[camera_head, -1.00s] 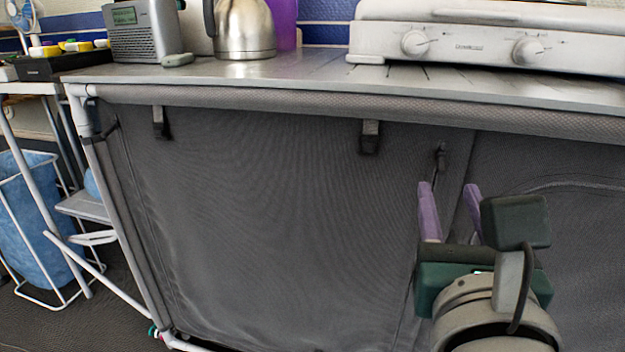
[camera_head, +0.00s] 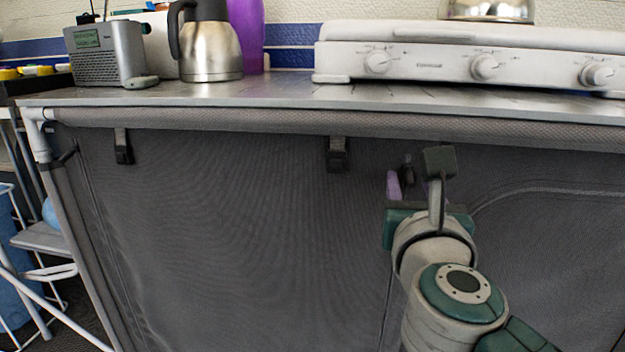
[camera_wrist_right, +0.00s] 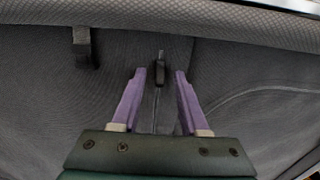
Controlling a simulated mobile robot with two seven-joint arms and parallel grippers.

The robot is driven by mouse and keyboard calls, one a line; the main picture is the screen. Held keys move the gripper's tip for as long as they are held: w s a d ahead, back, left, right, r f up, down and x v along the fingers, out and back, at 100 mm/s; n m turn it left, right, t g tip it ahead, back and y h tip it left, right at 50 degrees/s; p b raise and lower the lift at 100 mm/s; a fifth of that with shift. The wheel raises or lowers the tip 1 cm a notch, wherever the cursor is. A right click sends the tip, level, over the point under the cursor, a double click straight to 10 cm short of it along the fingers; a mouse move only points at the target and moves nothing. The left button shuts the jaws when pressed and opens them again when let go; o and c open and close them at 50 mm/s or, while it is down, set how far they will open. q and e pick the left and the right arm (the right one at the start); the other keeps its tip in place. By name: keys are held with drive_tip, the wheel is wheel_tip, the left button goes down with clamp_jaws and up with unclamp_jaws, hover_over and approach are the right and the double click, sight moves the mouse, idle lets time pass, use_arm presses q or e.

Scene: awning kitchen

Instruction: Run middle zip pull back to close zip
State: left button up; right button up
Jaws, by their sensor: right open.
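The dark zip pull (camera_head: 408,170) hangs near the top of the seam in the grey fabric front (camera_head: 250,220), below the worktop's padded edge. It also shows in the right wrist view (camera_wrist_right: 159,70). My right gripper (camera_head: 409,183) is open, its purple fingers pointing at the fabric around the pull's height. In the right wrist view the pull appears between the two fingertips (camera_wrist_right: 160,74), with a gap on each side; I cannot tell how far in depth. One finger is largely hidden in the head view. My left gripper is out of view.
Two dark strap clips (camera_head: 337,153) hang from the top edge, left of the pull. Above, the worktop (camera_head: 270,97) carries a white stove (camera_head: 430,66), a steel jug (camera_head: 212,52) and a radio (camera_head: 105,55). A white frame leg (camera_head: 60,200) stands at left.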

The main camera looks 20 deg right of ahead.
clamp_jaws()
idle(1.4)
